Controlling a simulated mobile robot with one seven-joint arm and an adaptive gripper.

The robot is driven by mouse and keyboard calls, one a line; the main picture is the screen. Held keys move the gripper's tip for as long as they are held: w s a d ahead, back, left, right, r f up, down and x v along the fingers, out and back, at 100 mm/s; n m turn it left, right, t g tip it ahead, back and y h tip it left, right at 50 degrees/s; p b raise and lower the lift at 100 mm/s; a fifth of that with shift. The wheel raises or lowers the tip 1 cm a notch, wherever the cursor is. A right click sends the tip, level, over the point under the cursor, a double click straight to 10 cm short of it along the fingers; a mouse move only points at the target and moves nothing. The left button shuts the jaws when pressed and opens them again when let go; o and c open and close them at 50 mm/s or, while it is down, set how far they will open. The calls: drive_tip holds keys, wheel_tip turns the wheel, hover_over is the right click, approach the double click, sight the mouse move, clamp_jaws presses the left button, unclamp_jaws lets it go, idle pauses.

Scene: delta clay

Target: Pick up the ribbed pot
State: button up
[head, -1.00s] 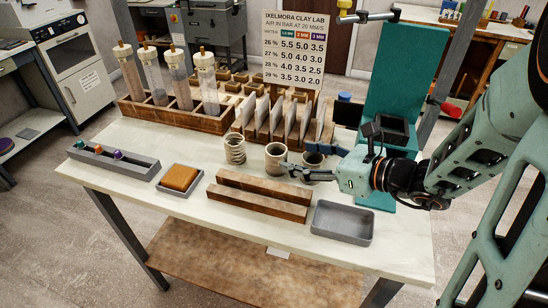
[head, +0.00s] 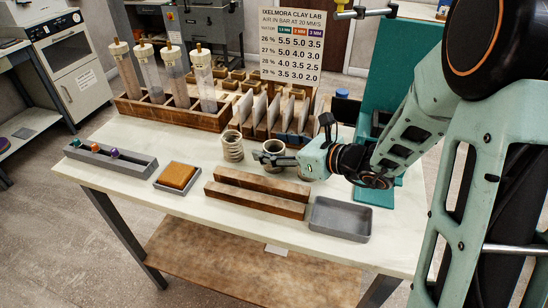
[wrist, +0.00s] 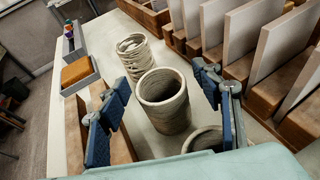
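Three grey clay pots stand in a row on the table. The left one, with the boldest rings, looks like the ribbed pot (head: 232,147); it is the far one in the wrist view (wrist: 134,54). The smoother middle pot (wrist: 163,112) appears between my fingers in the wrist view, and its rim shows in the head view (head: 270,146). My gripper (head: 294,142) is open and empty, to the right of the ribbed pot and apart from it. In the wrist view its two blue-padded fingers (wrist: 160,82) are spread wide. The right pot (wrist: 204,140) is partly hidden by my gripper.
A wooden rack (head: 262,137) with upright slabs stands close behind the pots. Wooden bars (head: 255,203) lie in front, with a grey tray (head: 340,220) to their right. An orange block in a tray (head: 177,176) is at left. A teal stand (head: 385,75) rises at right.

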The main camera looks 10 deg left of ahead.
drive_tip(key=c, duration=1.2)
drive_tip(key=shift+c, duration=0.2)
drive_tip(key=shift+r, duration=0.1)
